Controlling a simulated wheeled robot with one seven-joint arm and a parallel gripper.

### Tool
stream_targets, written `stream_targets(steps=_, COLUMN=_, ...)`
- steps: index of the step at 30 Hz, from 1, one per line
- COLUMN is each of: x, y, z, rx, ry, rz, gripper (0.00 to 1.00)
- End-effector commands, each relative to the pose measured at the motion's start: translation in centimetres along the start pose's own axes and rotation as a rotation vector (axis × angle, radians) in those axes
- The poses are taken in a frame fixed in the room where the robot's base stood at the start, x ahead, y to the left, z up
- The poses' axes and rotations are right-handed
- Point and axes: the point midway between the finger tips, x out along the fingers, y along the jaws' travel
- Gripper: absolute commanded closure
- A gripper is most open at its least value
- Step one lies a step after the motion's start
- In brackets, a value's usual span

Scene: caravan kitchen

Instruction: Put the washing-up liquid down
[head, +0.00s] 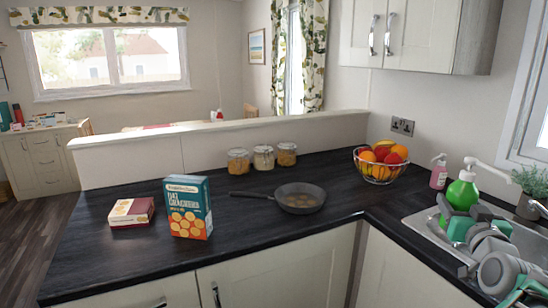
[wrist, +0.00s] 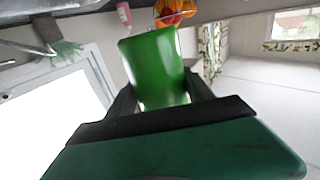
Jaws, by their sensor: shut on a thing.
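The washing-up liquid (head: 461,191) is a green bottle, upright, at the right of the head view by the sink. My gripper (head: 460,218) is shut on it. In the wrist view the green bottle (wrist: 155,68) is between the two dark fingers of my gripper (wrist: 160,98). Its base is hidden behind my gripper in the head view, so I cannot tell whether it touches anything below.
The sink (head: 418,222) lies beneath and around my arm. A pink soap bottle (head: 438,174), a fruit bowl (head: 381,163) and a potted plant (head: 531,191) stand nearby. A pan (head: 300,198), cracker box (head: 188,207) and small red box (head: 131,212) are on the dark worktop (head: 265,245), clear in front.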

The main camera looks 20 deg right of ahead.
Motion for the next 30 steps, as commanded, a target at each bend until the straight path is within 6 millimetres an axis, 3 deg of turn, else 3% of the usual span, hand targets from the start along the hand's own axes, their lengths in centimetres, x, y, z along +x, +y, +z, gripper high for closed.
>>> stream_targets(steps=2, x=-0.2, y=-1.2, z=-0.9, rx=-0.002, ry=0.0, rz=-0.015, gripper=1.0)
stream_targets(steps=8, x=-0.7, y=-2.7, z=3.3, rx=0.006, ry=-0.004, rz=-0.035, gripper=1.0)
stream_targets(steps=13, x=-0.7, y=-6.0, z=6.3, rx=0.006, ry=-0.004, rz=-0.086, gripper=1.0)
stream_targets(steps=17, x=-0.8, y=-9.7, z=8.4, rx=0.006, ry=-0.005, rz=-0.147, gripper=1.0)
stream_targets(steps=20, x=-1.0, y=-13.6, z=10.1, rx=0.007, ry=-0.006, rz=-0.214, gripper=1.0)
stream_targets(steps=23, x=-1.6, y=-18.7, z=12.0, rx=0.008, ry=-0.006, rz=-0.303, gripper=1.0)
stream_targets(steps=30, x=-6.2, y=-33.5, z=15.9, rx=0.008, ry=-0.004, rz=-0.583, gripper=1.0)
